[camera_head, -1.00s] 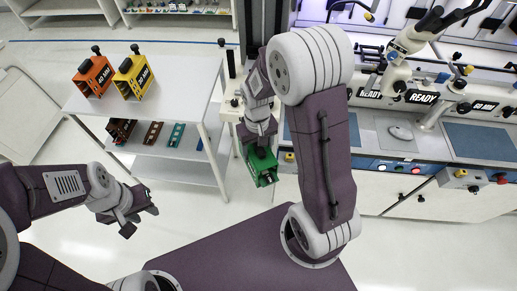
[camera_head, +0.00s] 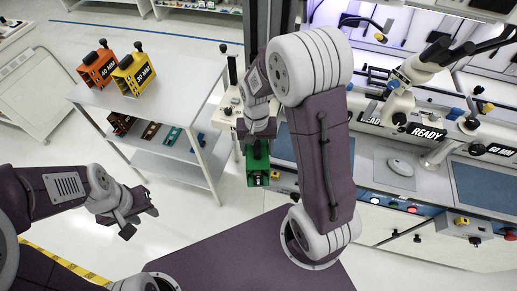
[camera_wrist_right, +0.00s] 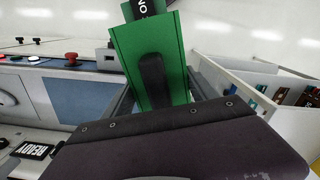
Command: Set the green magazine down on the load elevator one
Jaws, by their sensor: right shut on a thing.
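The green magazine (camera_head: 257,168) hangs below my right gripper (camera_head: 259,138), which is shut on it. In the right wrist view the magazine (camera_wrist_right: 180,62) shows large between the fingers, with a dark handle on its near face. It is in the air in the gap between the shelf table and the workbench. A cream unit (camera_head: 226,117) with a dark upright post stands just behind and left of the right gripper. It may be load elevator one, but I see no readable label, and my arm hides part of it. My left gripper (camera_head: 140,215) is open and empty.
A white shelf table (camera_head: 165,107) at left holds an orange magazine (camera_head: 97,68) and a yellow magazine (camera_head: 133,73), with smaller parts below.

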